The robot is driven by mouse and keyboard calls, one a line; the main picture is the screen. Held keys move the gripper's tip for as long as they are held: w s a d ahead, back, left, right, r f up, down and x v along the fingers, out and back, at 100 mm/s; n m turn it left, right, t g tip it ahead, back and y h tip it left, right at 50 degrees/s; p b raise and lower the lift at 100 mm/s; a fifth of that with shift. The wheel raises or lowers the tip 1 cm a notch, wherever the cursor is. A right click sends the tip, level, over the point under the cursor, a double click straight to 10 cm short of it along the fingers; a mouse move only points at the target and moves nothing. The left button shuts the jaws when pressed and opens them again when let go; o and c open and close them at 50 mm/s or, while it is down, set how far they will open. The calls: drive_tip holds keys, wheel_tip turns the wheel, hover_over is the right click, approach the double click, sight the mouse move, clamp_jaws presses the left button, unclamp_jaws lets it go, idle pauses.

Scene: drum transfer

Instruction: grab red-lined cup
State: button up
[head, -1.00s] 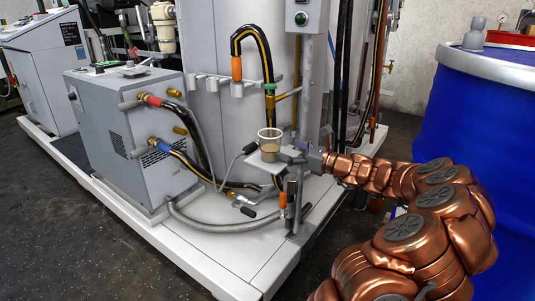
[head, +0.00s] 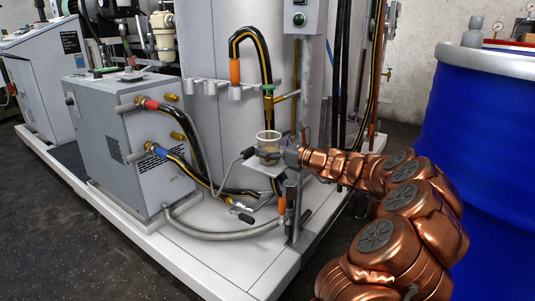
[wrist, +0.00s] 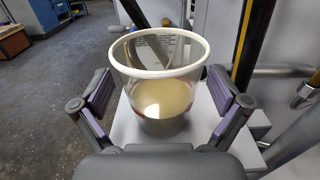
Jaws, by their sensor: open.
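A clear cup (head: 268,142) with a pale rim and tan liquid stands upright on a small grey shelf (head: 262,166) beside the tall machine. In the wrist view the cup (wrist: 160,75) fills the middle, and a thin reddish line shows low on its wall. My gripper (wrist: 161,95) is open, with one purple-grey finger pad on each side of the cup and gaps between pads and wall. In the head view my gripper (head: 277,153) comes in from the right at cup height. The cup's lower front is partly hidden by my gripper.
A blue drum (head: 480,150) stands at the right, beside my arm. A grey box unit (head: 125,140) with hoses is left of the shelf. A vertical post (head: 305,90) stands close behind my gripper.

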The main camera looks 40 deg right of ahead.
sight(269, 135)
drive_tip(key=c, duration=1)
drive_tip(key=shift+r, duration=0.1)
drive_tip(key=shift+c, duration=0.2)
drive_tip(key=shift+r+p, duration=1.2)
drive_tip(key=shift+r, duration=0.4)
drive_tip(key=shift+s+r, duration=0.1)
drive_tip(key=shift+r, duration=0.15)
drive_tip(key=s+a+r+p, duration=0.1)
drive_tip(key=s+a+p, duration=0.3)
drive_tip(key=s+a, duration=0.6)
drive_tip(key=shift+s, duration=1)
